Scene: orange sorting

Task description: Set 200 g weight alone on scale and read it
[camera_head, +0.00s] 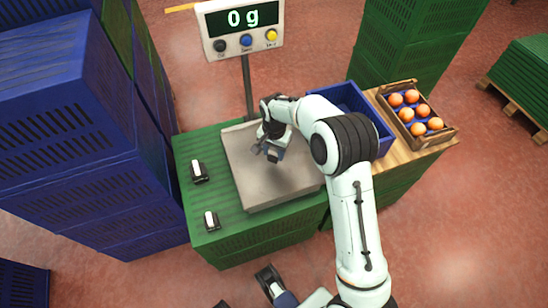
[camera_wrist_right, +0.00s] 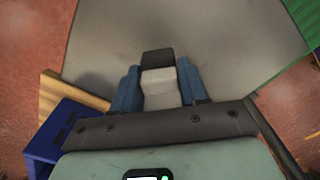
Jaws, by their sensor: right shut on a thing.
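The scale's grey plate (camera_head: 255,180) sits on green crates, bare on its visible surface. Its display (camera_head: 241,18) on a post reads 0 g. My right gripper (camera_head: 272,150) is over the plate, pointing down, shut on a small weight, white with a dark end. That held weight (camera_wrist_right: 159,85) shows between the blue fingers in the right wrist view, apparently above the plate. Two similar black-and-white weights, one farther (camera_head: 198,171) and one nearer (camera_head: 211,221), stand left of the plate. No mass marking is legible. A dark and blue part at the bottom edge may be my left gripper (camera_head: 270,281).
A blue crate (camera_head: 345,97) and a wooden box (camera_head: 432,133) of oranges stand right of the scale. Tall blue crates (camera_head: 55,120) rise at the left. Green crates (camera_head: 410,45) stand behind. The green surface around the two weights is clear.

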